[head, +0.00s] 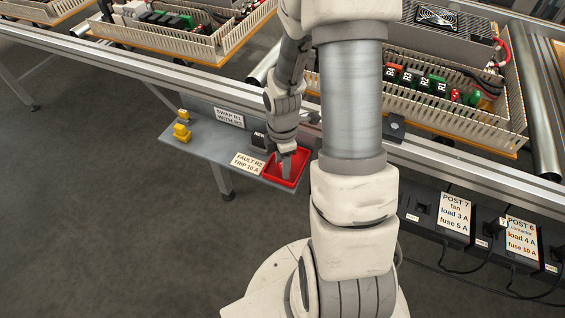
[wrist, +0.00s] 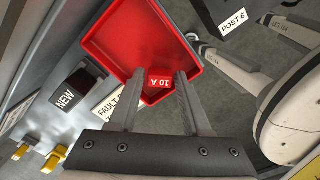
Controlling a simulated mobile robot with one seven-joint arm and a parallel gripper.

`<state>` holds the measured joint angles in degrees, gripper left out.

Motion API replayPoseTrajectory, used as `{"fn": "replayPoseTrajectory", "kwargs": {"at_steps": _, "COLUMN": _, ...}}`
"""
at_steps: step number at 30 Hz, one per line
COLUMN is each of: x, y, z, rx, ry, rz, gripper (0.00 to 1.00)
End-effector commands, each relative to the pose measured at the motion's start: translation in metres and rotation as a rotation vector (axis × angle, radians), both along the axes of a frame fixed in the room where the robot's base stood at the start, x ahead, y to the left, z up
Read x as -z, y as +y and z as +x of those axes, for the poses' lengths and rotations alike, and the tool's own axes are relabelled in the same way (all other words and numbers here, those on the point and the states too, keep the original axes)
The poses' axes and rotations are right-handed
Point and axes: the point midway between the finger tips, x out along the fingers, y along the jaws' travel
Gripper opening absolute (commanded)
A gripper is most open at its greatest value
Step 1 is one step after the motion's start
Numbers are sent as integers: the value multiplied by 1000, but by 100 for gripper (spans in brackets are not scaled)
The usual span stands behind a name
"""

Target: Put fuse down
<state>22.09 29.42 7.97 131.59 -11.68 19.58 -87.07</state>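A red fuse (wrist: 160,82) marked 10 A shows between the fingertips of my gripper (wrist: 161,78) in the wrist view. The fingers meet both its sides, and it looks held. The fuse and fingertips are over or inside a red tray (wrist: 125,40); whether the fuse touches the tray floor I cannot tell. In the head view my gripper (head: 286,172) points down into the red tray (head: 298,178), and the fuse is not clear there.
The tray sits on a grey shelf (head: 215,155) with a FAULT R2 TRIP 10 A label (head: 249,163), a dark holder marked NEW (wrist: 78,88) and yellow pieces (head: 181,131). A conveyor rail (head: 180,77) runs behind. Post boxes (head: 437,215) stand at right.

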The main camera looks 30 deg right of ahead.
Motion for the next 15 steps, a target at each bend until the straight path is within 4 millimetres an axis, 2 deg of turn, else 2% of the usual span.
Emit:
{"fn": "replayPoseTrajectory", "kwargs": {"at_steps": 8, "x": -6, "y": 0, "z": 0, "rx": 0, "ry": 0, "rz": 0, "gripper": 48}}
{"fn": "replayPoseTrajectory", "kwargs": {"at_steps": 11, "x": -21, "y": 0, "z": 1, "rx": 0, "ry": -2, "rz": 0, "gripper": 48}}
{"fn": "replayPoseTrajectory", "kwargs": {"at_steps": 15, "x": -52, "y": -1, "z": 1, "rx": 1, "ry": -4, "rz": -1, "gripper": 48}}
